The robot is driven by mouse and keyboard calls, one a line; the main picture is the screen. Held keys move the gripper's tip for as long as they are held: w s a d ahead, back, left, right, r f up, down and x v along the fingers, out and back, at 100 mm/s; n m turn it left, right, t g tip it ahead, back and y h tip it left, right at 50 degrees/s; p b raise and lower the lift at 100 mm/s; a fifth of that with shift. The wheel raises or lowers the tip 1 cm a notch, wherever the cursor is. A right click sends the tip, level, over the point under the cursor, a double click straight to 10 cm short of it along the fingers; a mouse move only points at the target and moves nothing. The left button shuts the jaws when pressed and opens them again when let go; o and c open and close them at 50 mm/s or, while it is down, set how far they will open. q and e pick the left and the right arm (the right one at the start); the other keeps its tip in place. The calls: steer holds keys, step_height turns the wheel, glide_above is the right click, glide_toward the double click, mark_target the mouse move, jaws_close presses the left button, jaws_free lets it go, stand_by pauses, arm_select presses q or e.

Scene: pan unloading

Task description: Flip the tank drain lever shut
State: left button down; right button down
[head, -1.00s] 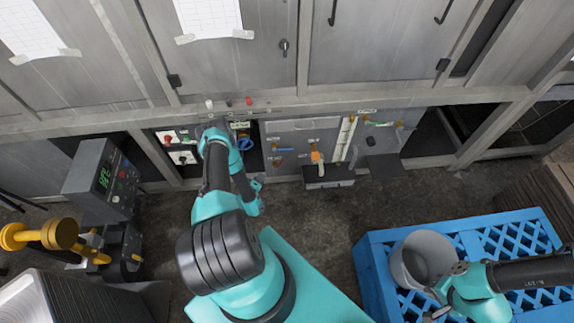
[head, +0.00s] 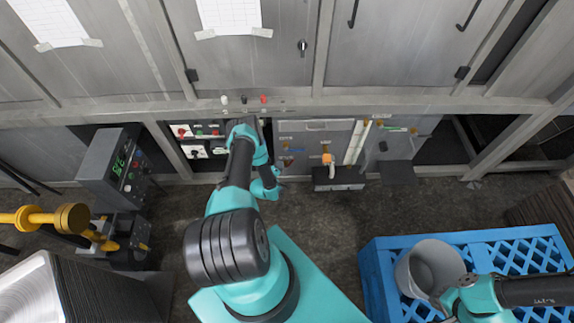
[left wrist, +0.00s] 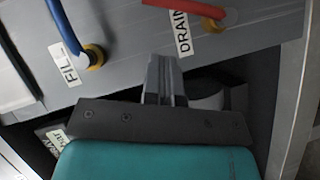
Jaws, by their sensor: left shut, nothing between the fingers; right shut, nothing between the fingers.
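In the left wrist view the red drain lever (left wrist: 187,7) runs along the top edge from a brass-coloured pivot (left wrist: 213,25). It lies roughly across the line of the DRAIN label (left wrist: 183,34); its far end is cut off. My left gripper (left wrist: 163,66) is shut and empty, its fingertips just below that label and apart from the lever. In the head view my left arm (head: 240,160) reaches to the lower equipment, and its fingertips cannot be made out. My right gripper (head: 443,302) is shut and empty beside the grey bucket.
A blue lever (left wrist: 65,25) sits on a brass fitting by the FILL label (left wrist: 65,65). The grey bucket (head: 432,262) stands on a blue pallet (head: 380,270). A switch panel (head: 200,140) is left of my left arm. Open floor lies between cabinets and pallet.

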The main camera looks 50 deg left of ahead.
mark_target(290, 164)
arm_select(q)
steer(key=w, duration=0.1)
steer(key=w+d+f, duration=0.1)
steer(key=w, duration=0.2)
steer(key=shift+w+d+f, duration=0.1)
steer(key=shift+d+f, duration=0.1)
steer(key=shift+f, duration=0.2)
